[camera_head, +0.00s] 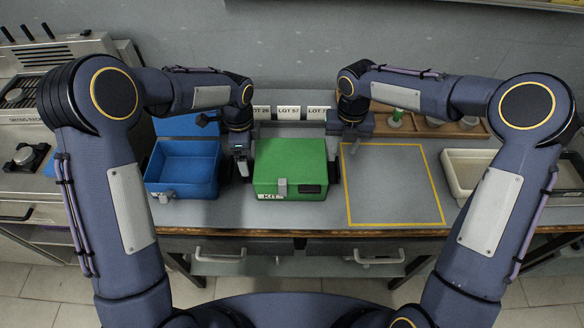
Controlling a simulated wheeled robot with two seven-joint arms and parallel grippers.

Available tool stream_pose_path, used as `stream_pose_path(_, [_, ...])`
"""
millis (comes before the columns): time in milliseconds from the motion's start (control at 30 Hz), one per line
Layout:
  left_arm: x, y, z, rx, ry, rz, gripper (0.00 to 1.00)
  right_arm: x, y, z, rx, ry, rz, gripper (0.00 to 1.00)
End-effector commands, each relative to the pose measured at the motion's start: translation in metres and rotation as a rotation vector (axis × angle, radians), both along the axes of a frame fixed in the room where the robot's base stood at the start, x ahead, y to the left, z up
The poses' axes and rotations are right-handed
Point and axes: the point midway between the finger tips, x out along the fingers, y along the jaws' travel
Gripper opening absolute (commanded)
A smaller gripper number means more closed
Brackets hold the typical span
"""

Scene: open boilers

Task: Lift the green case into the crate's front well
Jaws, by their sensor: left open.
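The green case (290,166) sits upright and closed on the grey worktop, with a grey latch and a "KIT" label on its front. A blue open container (182,192) stands to its left. Its front well looks empty, and a blue panel or lid (188,125) shows behind it. My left gripper (242,166) is open, low at the left side of the case, between it and the blue container. My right gripper (335,168) is low at the right side of the case. Its fingers are small and dark, so its opening and any contact are unclear.
A yellow-outlined square (395,186) of bare worktop lies to the right. A cream tray (462,178) stands further right. A wooden rack (430,126) with several items and white "LOT" cards (289,112) stand behind. A coffee machine (35,110) is at far left.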

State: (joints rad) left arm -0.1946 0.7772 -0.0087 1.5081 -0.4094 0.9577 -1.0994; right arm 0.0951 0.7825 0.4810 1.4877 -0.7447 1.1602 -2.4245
Motion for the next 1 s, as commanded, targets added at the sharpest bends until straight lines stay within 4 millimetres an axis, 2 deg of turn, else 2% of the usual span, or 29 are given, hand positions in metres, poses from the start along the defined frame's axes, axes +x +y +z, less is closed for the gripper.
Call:
stream_pose_path(100, [0.003, -0.004, -0.008, 0.008, 0.005, -0.031, 0.96, 0.004, 0.004, -0.007, 0.000, 0.006, 0.054, 0.35])
stream_pose_path(467, [0.003, -0.004, -0.012, 0.008, 0.007, -0.031, 0.96, 0.003, 0.004, -0.011, 0.000, 0.007, 0.057, 0.35])
stream_pose_path(567, [0.002, -0.004, -0.023, 0.009, 0.009, -0.031, 0.96, 0.003, 0.003, -0.021, -0.001, 0.009, 0.056, 0.35])
stream_pose_path(800, [0.002, -0.003, -0.060, 0.008, 0.009, -0.030, 0.96, 0.002, 0.004, -0.058, 0.000, 0.010, 0.057, 0.35])
stream_pose_path(1000, [0.002, -0.003, -0.081, 0.009, 0.008, -0.030, 0.96, 0.003, 0.003, -0.079, -0.001, 0.007, 0.055, 0.35])
